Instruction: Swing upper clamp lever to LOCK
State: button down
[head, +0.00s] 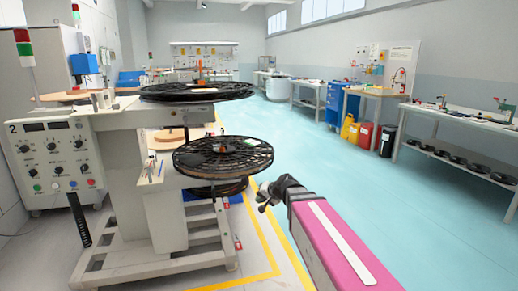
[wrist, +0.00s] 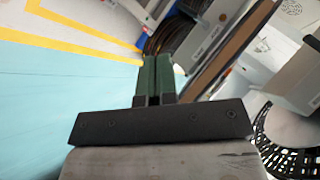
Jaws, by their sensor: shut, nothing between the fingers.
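The rewind station (head: 130,170) stands at the left in the head view, with an upper black reel (head: 165,95) and a lower black reel (head: 200,160). A small orange part (head: 201,76) stands up at the upper reel's hub; it may be the upper clamp lever, but its position and any LOCK mark are too small to read. Another small orange part (head: 221,149) sits on the lower reel. My gripper (head: 264,197) is right of and below the lower reel, apart from it. In the wrist view its dark green fingers (wrist: 155,62) are together and empty.
A control panel (head: 48,155) with knobs faces forward on the station's left. Part of a black reel (wrist: 292,150) shows at the wrist view's lower right. Yellow lines (head: 262,240) edge the station's floor area. The blue floor (head: 300,140) to the right is clear; workbenches stand beyond.

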jog(key=s+d+f+n+g+h, duration=0.2)
jog(key=s+d+f+g+h, duration=0.4)
jog(key=s+d+f, duration=0.9)
jog(key=d+f+h, duration=0.1)
jog(key=d, duration=0.2)
jog(key=shift+s+d+f+h, duration=0.15)
jog(key=shift+s+d+h, duration=0.15)
jog(key=shift+h, duration=0.1)
jog(key=shift+a, duration=0.1)
